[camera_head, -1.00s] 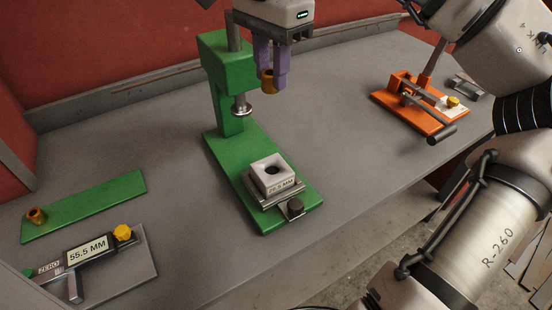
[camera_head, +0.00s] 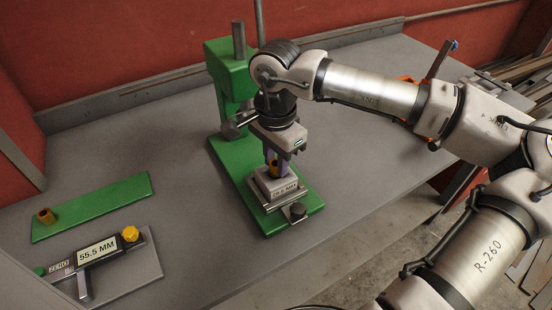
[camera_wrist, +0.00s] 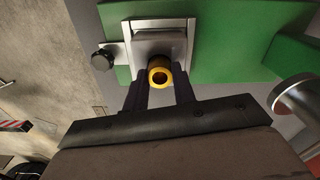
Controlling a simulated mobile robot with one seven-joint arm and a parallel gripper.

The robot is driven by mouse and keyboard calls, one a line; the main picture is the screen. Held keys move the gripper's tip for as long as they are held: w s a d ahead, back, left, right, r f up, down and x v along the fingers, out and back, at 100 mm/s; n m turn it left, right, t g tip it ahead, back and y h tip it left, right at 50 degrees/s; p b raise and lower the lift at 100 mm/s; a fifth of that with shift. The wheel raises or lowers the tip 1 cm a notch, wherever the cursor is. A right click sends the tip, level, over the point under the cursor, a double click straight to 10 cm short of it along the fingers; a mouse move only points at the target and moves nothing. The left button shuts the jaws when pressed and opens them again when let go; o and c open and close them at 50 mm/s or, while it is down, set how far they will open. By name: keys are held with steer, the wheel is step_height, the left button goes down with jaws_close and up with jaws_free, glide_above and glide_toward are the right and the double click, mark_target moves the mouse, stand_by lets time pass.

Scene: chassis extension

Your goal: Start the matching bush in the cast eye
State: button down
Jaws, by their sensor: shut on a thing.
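My gripper (camera_head: 277,164) has its purple fingers shut on a brass bush (camera_head: 281,171), just over the cast eye (camera_head: 265,188). In the wrist view the bush (camera_wrist: 168,78) shows as a gold ring between the dark fingertips (camera_wrist: 160,82), in front of the cast block (camera_wrist: 158,44).
The green press (camera_head: 229,75) has its column and ram behind my gripper. A clamp knob (camera_head: 297,211) sits at the press base's front. A gauge reading 55.5 MM (camera_head: 97,251) lies front left. An orange fixture is mostly hidden behind my arm. The bench between strip and press is clear.

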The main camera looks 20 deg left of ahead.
mark_target(276, 163)
steer(key=shift+f, duration=0.4)
steer(key=shift+f+b, duration=0.25)
steer(key=shift+b, duration=0.05)
steer(key=shift+s+f, duration=0.1)
steer(key=shift+f, duration=0.05)
steer(key=shift+d+f+b, duration=0.1)
steer(key=shift+f+b, duration=0.15)
steer(key=shift+b, duration=0.3)
steer(key=c, duration=1.1)
jaws_free()
steer(key=shift+s+f, duration=0.1)
steer(key=shift+s, duration=0.1)
steer(key=shift+c, duration=0.2)
steer(key=shift+w+r+p, duration=0.15)
steer(key=shift+r+p, duration=0.65)
steer(key=shift+r, duration=0.05)
step_height(276, 163, up, 12)
steer(key=b, duration=0.2)
steer(key=shift+w, duration=0.15)
